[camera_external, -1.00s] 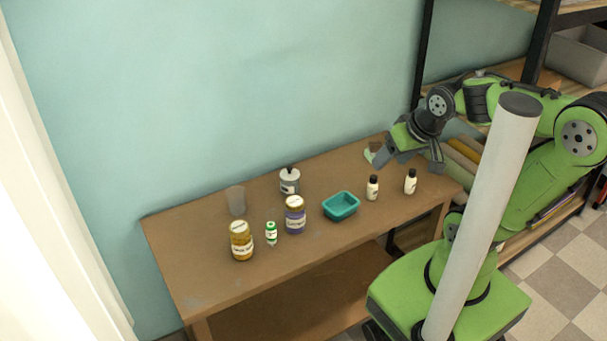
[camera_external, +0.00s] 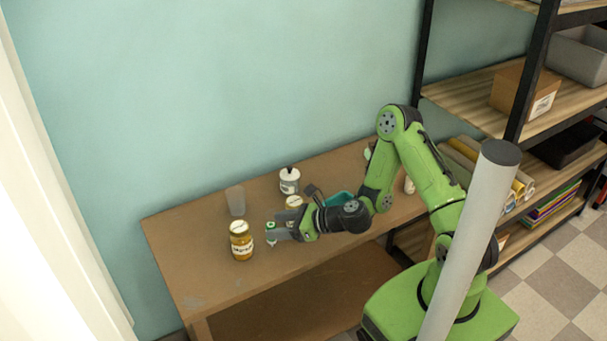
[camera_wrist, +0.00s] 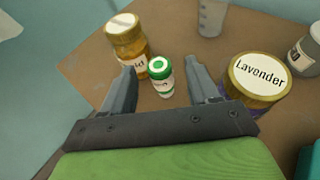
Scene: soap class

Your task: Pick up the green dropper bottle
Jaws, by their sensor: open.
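The green dropper bottle (camera_wrist: 161,77), small with a green-and-white cap and a white label, stands upright on the table. In the wrist view it sits between the tips of my gripper (camera_wrist: 160,80), nearer the left finger. The fingers are open and apart, with a gap to the right of the bottle. In the external view the bottle (camera_external: 271,232) is partly hidden at the fingertips of my gripper (camera_external: 270,232), which reaches in from the right, low over the table.
An amber jar (camera_external: 241,242) stands close left of the bottle. The Lavender jar (camera_wrist: 258,82) is right of my right finger. A teal tray (camera_external: 340,198) is partly hidden by my arm. The table's front left is clear.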

